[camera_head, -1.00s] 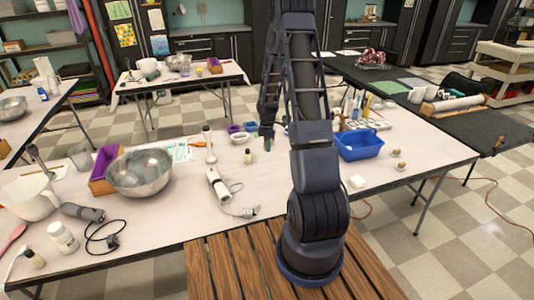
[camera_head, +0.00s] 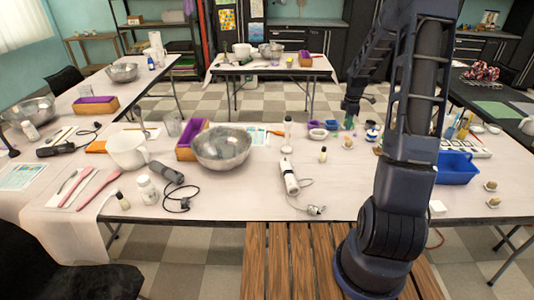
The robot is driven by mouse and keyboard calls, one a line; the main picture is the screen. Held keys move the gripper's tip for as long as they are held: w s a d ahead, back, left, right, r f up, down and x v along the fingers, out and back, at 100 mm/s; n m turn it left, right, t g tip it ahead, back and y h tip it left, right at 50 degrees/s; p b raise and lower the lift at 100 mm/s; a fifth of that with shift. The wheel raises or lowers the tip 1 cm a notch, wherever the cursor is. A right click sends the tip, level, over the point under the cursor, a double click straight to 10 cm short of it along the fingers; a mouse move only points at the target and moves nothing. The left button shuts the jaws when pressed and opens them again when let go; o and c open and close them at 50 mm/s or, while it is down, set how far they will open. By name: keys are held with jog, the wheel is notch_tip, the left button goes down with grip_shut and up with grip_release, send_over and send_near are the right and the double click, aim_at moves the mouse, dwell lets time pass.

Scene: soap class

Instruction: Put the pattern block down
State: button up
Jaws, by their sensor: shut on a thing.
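My gripper (camera_head: 350,108) points down over the far side of the near white table (camera_head: 250,195), beside several small bowls. It is small in view and partly dark against the arm. A small green piece (camera_head: 348,123) shows at its fingertips, and I take it to be the pattern block, held between the fingers. Its exact shape is too small to tell. I cannot tell whether it touches the tabletop or hangs just above it.
A purple bowl (camera_head: 317,134) and a small dark blue-lidded jar (camera_head: 372,133) stand near the gripper. A blue bin (camera_head: 456,168) is to the right. A large metal bowl (camera_head: 222,148) and a white hand tool (camera_head: 290,178) lie left. Table between tool and arm is mostly clear.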

jog(key=a+n, duration=0.5)
jog(key=a, duration=1.5)
jog(key=n, duration=1.4)
send_over(198, 209)
notch_tip(198, 209, down, 20)
jog(key=shift+s+d+r, duration=0.1)
jog(key=o, duration=0.7)
